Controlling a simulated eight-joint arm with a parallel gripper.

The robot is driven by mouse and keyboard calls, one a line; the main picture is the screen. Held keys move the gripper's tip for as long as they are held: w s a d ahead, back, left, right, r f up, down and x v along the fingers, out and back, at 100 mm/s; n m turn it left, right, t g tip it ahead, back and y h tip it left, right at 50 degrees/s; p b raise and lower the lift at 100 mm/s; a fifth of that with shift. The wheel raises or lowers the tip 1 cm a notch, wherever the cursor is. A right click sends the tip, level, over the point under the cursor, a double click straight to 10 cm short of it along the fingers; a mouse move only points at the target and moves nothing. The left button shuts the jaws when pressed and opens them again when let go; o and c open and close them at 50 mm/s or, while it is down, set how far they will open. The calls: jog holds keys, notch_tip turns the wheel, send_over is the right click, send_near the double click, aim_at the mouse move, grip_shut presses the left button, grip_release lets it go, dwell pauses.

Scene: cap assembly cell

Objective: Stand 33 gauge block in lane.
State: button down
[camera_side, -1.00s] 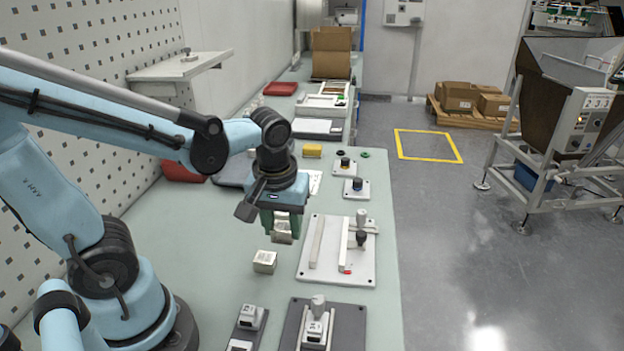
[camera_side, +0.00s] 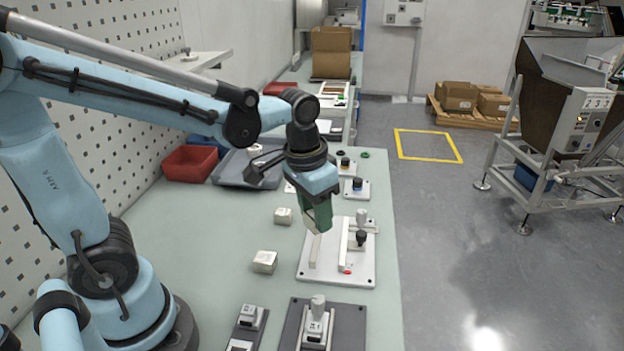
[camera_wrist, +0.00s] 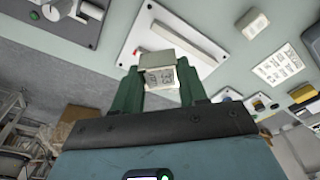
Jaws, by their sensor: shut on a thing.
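My gripper (camera_side: 318,222) is shut on a pale gauge block (camera_wrist: 160,78), held between the green fingers in the wrist view. Printed marks show on its face, but I cannot read them surely. In the side view the fingers mostly hide it. The gripper is over the left part of the white lane fixture (camera_side: 314,273), near the far end of its left rail (camera_side: 315,250); I cannot tell whether the block touches the fixture. Two other pale blocks lie on the bench left of the fixture, one farther (camera_side: 283,216) and one nearer (camera_side: 264,262).
A dark-knobbed clamp (camera_side: 361,238) stands on the fixture's right side. A dark fixture (camera_side: 347,325) lies at the front. A red bin (camera_side: 190,163) and grey tray (camera_side: 232,172) are behind left. The bench left of the loose blocks is clear.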

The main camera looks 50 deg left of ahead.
aim_at(307, 212)
jog(key=shift+w+a+f+m+g+h, duration=0.15)
jog(key=shift+w+a+f+m, duration=0.35)
jog(key=shift+w+f+m, duration=0.65)
jog(key=shift+w+a+f+m+g+h, duration=0.1)
jog(key=shift+w+a+f+m+h, duration=0.15)
jog(key=shift+w+a+f+m, duration=0.85)
jog(key=shift+w+d+f+m+g+h, duration=0.15)
jog(key=shift+w+f+m, duration=0.5)
jog(key=shift+f+m, duration=1.1)
jog(key=shift+f, duration=0.85)
jog(key=c, duration=0.5)
grip_release()
notch_tip(307, 212, up, 11)
jog(key=s+a, duration=0.1)
jog(key=s+d+n+t, duration=0.1)
jog(key=s+n+t, duration=0.1)
jog(key=n, duration=0.1)
jog(key=s+n+t, duration=0.2)
jog(key=s, duration=0.1)
jog(key=s+d+r+n+t+y, duration=0.1)
jog(key=s+n+t, duration=0.1)
jog(key=s+n, duration=0.1)
jog(key=shift+d+n, duration=0.3)
